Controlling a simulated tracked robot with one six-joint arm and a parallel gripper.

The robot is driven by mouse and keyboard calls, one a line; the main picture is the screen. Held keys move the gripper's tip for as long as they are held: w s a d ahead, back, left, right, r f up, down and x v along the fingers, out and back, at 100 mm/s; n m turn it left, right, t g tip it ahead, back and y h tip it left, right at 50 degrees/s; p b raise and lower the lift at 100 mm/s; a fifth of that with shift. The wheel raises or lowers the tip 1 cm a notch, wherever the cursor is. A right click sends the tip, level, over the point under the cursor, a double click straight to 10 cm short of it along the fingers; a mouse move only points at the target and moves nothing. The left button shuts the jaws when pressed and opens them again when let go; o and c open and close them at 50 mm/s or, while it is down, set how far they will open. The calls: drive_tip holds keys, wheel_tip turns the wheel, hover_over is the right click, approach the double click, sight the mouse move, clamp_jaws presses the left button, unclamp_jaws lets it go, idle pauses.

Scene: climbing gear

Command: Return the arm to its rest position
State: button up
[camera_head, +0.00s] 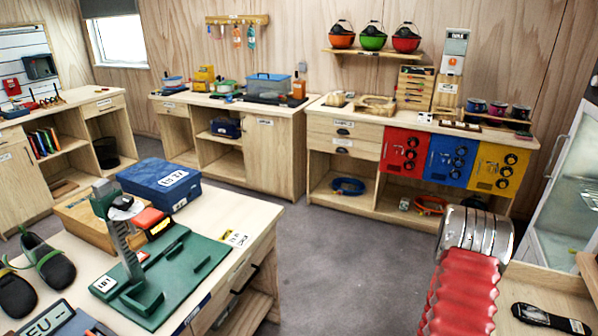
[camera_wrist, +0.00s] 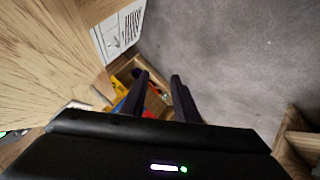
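My gripper (camera_wrist: 160,76) shows in the wrist view as two dark fingers standing apart, with nothing held between them. It points down past a wooden cabinet side toward the grey floor. Beyond the fingers, lower down, is a wooden compartment (camera_wrist: 124,70) with yellow, red and blue things in it, partly hidden by the left finger. No gripper can be made out in the head view.
In the head view, a workbench (camera_head: 240,212) with a green stand (camera_head: 165,275) and blue box (camera_head: 160,184) is at the left front. A red ridged thing with a silver top (camera_head: 465,290) stands at the right front. Grey floor (camera_head: 340,240) is clear between benches.

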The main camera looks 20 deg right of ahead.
drive_tip(key=w+a+f+m+g+y, duration=0.1)
drive_tip(key=a+f+m+g+y, duration=0.1)
drive_tip(key=a+y, duration=0.4)
drive_tip(key=w+a+r+g+y, duration=0.1)
drive_tip(key=w+a+r+y, duration=0.2)
drive_tip(key=a+r, duration=0.7)
drive_tip(key=s+a+r+n+t, duration=0.1)
drive_tip(key=a+r+n, duration=0.1)
drive_tip(key=a+r, duration=0.5)
drive_tip(key=s+a+r+n+t, duration=0.1)
drive_tip(key=a+r, duration=0.6)
drive_tip(key=r, duration=0.8)
drive_tip(key=s+a+r+n+t, duration=0.1)
drive_tip(key=a+r+n, duration=0.1)
drive_tip(key=a+r, duration=0.5)
wheel_tip(320, 180, up, 4)
drive_tip(key=shift+a+r+n+t+y, duration=0.25)
drive_tip(key=shift+a+n+t+y, duration=0.05)
drive_tip(key=shift+t+y, duration=0.1)
drive_tip(key=shift+s, duration=0.1)
